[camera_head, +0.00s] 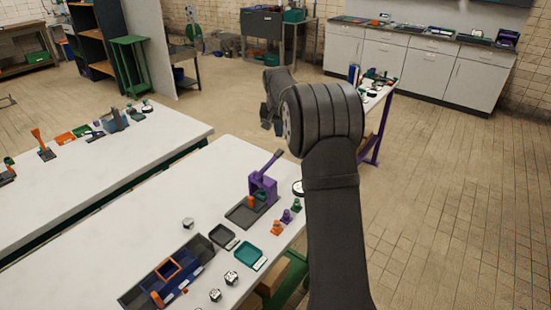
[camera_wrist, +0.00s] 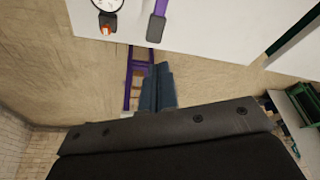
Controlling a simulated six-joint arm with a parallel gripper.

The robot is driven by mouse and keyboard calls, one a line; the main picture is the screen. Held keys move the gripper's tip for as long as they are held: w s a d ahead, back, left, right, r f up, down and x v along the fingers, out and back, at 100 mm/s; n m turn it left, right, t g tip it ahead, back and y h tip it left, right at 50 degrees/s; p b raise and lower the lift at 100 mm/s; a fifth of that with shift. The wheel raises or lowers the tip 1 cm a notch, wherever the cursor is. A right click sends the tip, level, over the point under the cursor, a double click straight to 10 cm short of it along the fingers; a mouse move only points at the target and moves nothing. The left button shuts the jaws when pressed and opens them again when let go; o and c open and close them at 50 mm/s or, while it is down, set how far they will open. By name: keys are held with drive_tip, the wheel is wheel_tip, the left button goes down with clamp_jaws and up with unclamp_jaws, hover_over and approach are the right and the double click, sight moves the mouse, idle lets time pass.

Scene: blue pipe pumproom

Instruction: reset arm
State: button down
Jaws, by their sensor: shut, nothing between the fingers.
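My gripper (camera_wrist: 158,88) shows in the wrist view as two blue-grey fingers side by side, shut and empty. It hangs over the floor just off a white table edge. In the head view my black arm rises from the bottom right, bends at the elbow, and ends in the gripper (camera_head: 272,124), small and partly hidden behind the arm. It is beyond the near white table (camera_head: 228,165) and touches nothing that I can see.
A purple lever press (camera_head: 263,187) stands at the near table's right side, close to my arm. Trays, small parts and a blue bin (camera_head: 203,248) are in front. A purple-legged table (camera_head: 374,140) stands right of the elbow. Floor at right (camera_head: 450,200) is clear.

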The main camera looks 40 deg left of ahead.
sight(280, 151)
drive_tip(key=shift+f, duration=2.95)
drive_tip(key=c, duration=0.9)
unclamp_jaws()
drive_tip(key=shift+d, duration=0.1)
drive_tip(key=shift+c, duration=0.2)
drive_tip(key=o, duration=0.9)
drive_tip(key=d+m, duration=0.1)
drive_tip(key=d, duration=0.3)
drive_tip(key=d+r+m+y, duration=0.1)
drive_tip(key=d, duration=0.1)
drive_tip(key=shift+s+d+m+g, duration=0.25)
drive_tip(key=shift+m+g, duration=0.05)
drive_tip(key=shift+o, duration=0.2)
drive_tip(key=s+d+m+y, duration=0.15)
drive_tip(key=d+m, duration=0.25)
drive_tip(key=d, duration=0.4)
drive_tip(key=x, duration=0.9)
drive_tip(key=shift+s+f, duration=0.2)
drive_tip(key=shift+s, duration=0.15)
drive_tip(key=v, duration=1)
